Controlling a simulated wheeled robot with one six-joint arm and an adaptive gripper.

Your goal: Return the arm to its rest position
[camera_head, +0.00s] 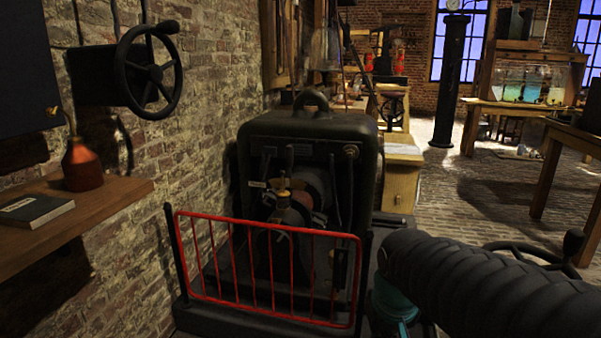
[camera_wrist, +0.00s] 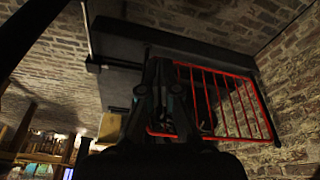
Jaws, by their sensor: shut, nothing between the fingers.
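My gripper (camera_wrist: 162,72) shows dark in the middle of the wrist view. Its fingers are together with nothing seen between them. The red railing (camera_wrist: 228,103) of the machine lies beyond and to the right of the fingers in that view. My arm, in a ribbed black sleeve, crosses the lower right of the head view. My gripper itself does not show in the head view.
A black machine (camera_head: 312,130) with a red guard rail (camera_head: 270,223) stands by the brick wall. A handwheel (camera_head: 148,70) juts from the wall above a wooden shelf (camera_head: 110,195) with a red-brown bottle (camera_head: 82,166) and a book (camera_head: 36,210). Open floor (camera_head: 480,190) lies back right.

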